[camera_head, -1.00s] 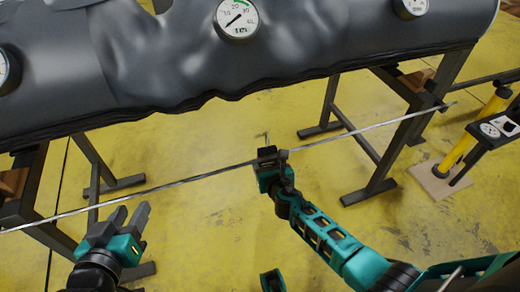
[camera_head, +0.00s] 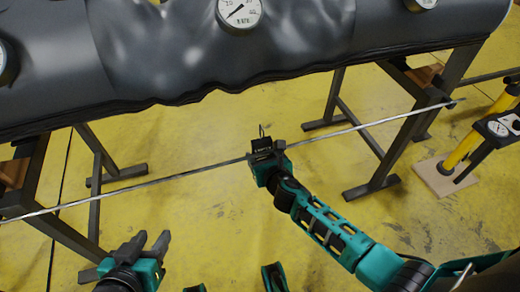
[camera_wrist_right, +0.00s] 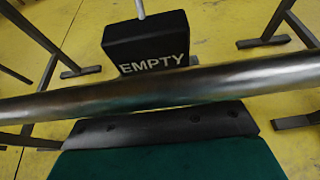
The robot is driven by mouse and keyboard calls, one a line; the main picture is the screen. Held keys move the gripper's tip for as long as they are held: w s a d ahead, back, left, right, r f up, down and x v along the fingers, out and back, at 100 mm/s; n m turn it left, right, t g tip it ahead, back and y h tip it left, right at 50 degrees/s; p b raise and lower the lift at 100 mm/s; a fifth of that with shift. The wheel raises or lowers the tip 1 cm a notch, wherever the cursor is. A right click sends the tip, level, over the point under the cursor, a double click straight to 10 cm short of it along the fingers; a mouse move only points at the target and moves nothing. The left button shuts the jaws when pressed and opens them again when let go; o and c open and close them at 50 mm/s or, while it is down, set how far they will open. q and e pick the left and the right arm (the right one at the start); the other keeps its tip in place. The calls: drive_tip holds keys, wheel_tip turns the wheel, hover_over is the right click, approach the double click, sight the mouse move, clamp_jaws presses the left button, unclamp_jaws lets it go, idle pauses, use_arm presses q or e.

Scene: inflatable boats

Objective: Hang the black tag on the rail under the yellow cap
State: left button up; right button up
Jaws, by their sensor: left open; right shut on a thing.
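The black tag (camera_head: 261,144), with a thin hook on top, is held upright in my right gripper (camera_head: 267,152). In the right wrist view the tag (camera_wrist_right: 147,45) reads "EMPTY", and the metal rail (camera_wrist_right: 215,85) crosses between it and the camera. In the head view the rail (camera_head: 120,190) runs slanting across the picture, passing at my right gripper. I cannot tell whether the hook touches the rail. My left gripper (camera_head: 156,240) is open and empty at the lower left, below the rail. No yellow cap shows.
A grey inflatable boat (camera_head: 160,50) with gauges (camera_head: 240,12) lies on dark metal trestles (camera_head: 345,125) beyond the rail. A yellow pump (camera_head: 468,138) stands on a board at the right. The yellow floor between the trestles is clear.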

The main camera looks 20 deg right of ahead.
use_arm(q)
drive_tip(key=shift+d+f+b, duration=0.15)
drive_tip(key=shift+f+b, duration=0.15)
drive_tip(key=shift+b, duration=0.35)
use_arm(e)
drive_tip(key=s, duration=0.1)
drive_tip(key=s+f, duration=0.1)
drive_tip(key=s, duration=0.3)
drive_tip(key=shift+s+d+f, duration=0.1)
drive_tip(key=shift+s+f, duration=0.15)
drive_tip(key=shift+f, duration=0.05)
use_arm(q)
drive_tip(key=shift+w, duration=0.1)
use_arm(e)
drive_tip(key=o, duration=1.1)
use_arm(q)
drive_tip(key=shift+r, duration=0.1)
use_arm(e)
drive_tip(key=shift+o, duration=0.2)
use_arm(q)
drive_tip(key=shift+s+a+r+p, duration=0.25)
drive_tip(key=shift+a+r+p, duration=0.25)
drive_tip(key=shift+p, duration=1.15)
use_arm(e)
drive_tip(key=v, duration=1.3)
